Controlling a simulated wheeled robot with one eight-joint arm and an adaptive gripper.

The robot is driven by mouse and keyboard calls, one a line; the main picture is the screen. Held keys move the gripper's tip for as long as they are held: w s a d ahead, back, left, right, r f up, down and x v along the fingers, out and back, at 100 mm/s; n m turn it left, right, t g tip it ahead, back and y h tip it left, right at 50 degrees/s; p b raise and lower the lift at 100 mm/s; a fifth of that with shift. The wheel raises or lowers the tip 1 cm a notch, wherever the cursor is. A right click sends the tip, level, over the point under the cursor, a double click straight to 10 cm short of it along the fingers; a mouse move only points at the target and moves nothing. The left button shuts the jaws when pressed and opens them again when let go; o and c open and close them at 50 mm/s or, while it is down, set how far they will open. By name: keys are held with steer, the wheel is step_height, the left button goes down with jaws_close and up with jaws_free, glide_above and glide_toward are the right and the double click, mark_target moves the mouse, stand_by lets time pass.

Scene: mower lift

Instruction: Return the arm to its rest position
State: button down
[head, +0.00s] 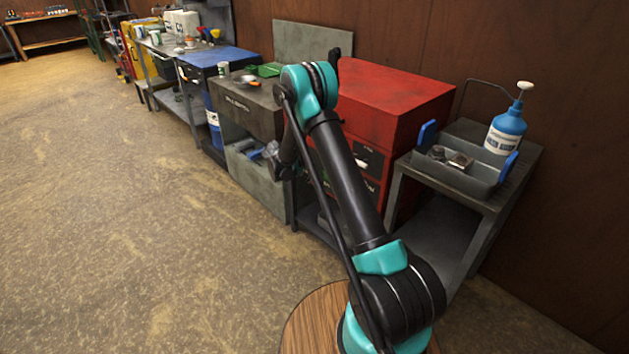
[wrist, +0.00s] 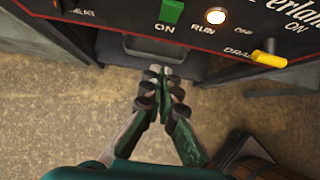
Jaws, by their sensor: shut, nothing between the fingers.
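My arm rises from the round wooden-topped base in the head view, bends at a teal elbow and folds back down in front of the cabinets. My gripper shows in the wrist view (wrist: 161,72) with its fingertips together and nothing between them. No contact with the panel shows. In the head view the arm's end is small and partly hidden by the arm, beside the grey cabinet (head: 247,112).
The panel carries a green switch (wrist: 172,11), a lit white button (wrist: 216,17) and a yellow lever (wrist: 268,54). A red cabinet (head: 385,100) stands behind the arm. Right of it, a cart holds a grey tray (head: 470,178) and a blue pump bottle (head: 507,130). Open floor lies left.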

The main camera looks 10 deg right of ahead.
steer(key=s+d+r+m+y, duration=0.25)
steer(key=s+r+m, duration=0.35)
steer(key=s+r, duration=0.4)
steer(key=s+d+r+m+y, duration=0.1)
steer(key=s+d+r+m, duration=0.45)
steer(key=s, duration=0.55)
steer(key=s+r+m+y, duration=0.1)
steer(key=s+m+y, duration=0.1)
steer(key=s+m, duration=1.1)
steer(key=s, duration=1.2)
steer(key=shift+a+y, duration=0.35)
